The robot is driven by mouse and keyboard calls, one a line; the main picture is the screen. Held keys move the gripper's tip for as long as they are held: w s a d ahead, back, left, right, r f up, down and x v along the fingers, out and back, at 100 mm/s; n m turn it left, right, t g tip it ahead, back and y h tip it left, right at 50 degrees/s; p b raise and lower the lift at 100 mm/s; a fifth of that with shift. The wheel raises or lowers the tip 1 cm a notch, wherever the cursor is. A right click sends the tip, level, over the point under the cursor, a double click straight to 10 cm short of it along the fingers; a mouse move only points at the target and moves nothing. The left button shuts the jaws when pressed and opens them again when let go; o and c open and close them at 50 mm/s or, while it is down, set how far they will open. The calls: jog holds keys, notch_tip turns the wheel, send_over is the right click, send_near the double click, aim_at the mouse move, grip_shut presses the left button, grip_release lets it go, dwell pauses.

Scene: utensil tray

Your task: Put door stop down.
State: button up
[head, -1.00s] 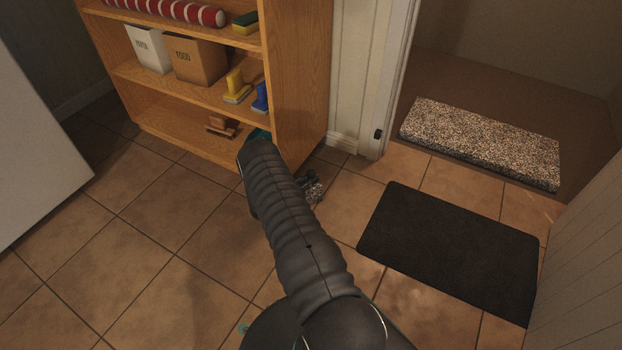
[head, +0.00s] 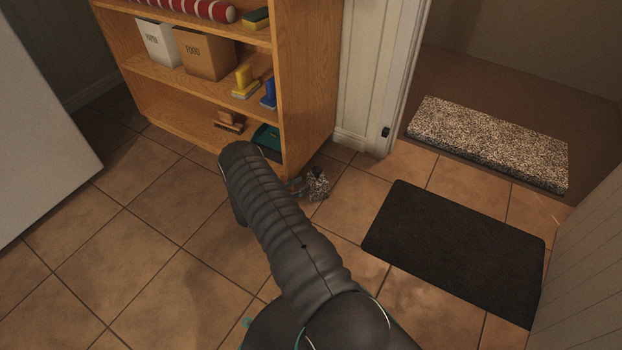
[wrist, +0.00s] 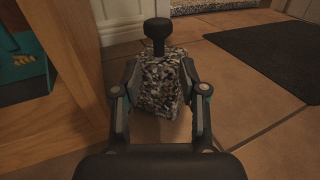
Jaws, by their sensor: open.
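The door stop (wrist: 161,88) is a speckled black-and-white block with a black knob on top. It stands upright on the tiled floor beside the shelf's corner. The door stop also shows in the head view (head: 319,186), just right of my arm. My gripper (wrist: 160,66) is open, with one finger on each side of the speckled body. I cannot tell whether the fingers touch it. In the head view the gripper is mostly hidden behind my arm.
A wooden shelf (head: 308,85) stands close on the left, with a teal item (head: 266,138) on its bottom level. A door frame is behind. A black mat (head: 455,250) lies to the right, and a speckled mat (head: 488,142) lies beyond the doorway. Tiled floor is clear in front.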

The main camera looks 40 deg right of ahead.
jog(key=s+a+r+m+g+y, duration=0.1)
jog(key=s+a+r+m+y, duration=0.2)
jog(key=r, duration=0.8)
jog(key=s+a+r+m+g+y, duration=0.15)
jog(key=a+r+m, duration=0.25)
jog(key=r, duration=0.6)
jog(key=s+a+r+m+g+y, duration=0.1)
jog(key=a+r+m+g+y, duration=0.2)
jog(key=r, duration=0.8)
jog(key=s+a+r+m+t+y, duration=0.4)
jog(key=s+a+r, duration=0.4)
jog(key=s, duration=0.4)
jog(key=s+a+r+m+t+y, duration=0.4)
jog(key=s+a+r+t+y, duration=0.2)
jog(key=s+a+r, duration=0.3)
jog(key=shift+s+a+t, duration=0.35)
jog(key=shift+s+a, duration=0.3)
jog(key=shift+s, duration=1.15)
jog(key=shift+r+y, duration=0.15)
jog(key=shift+y, duration=0.1)
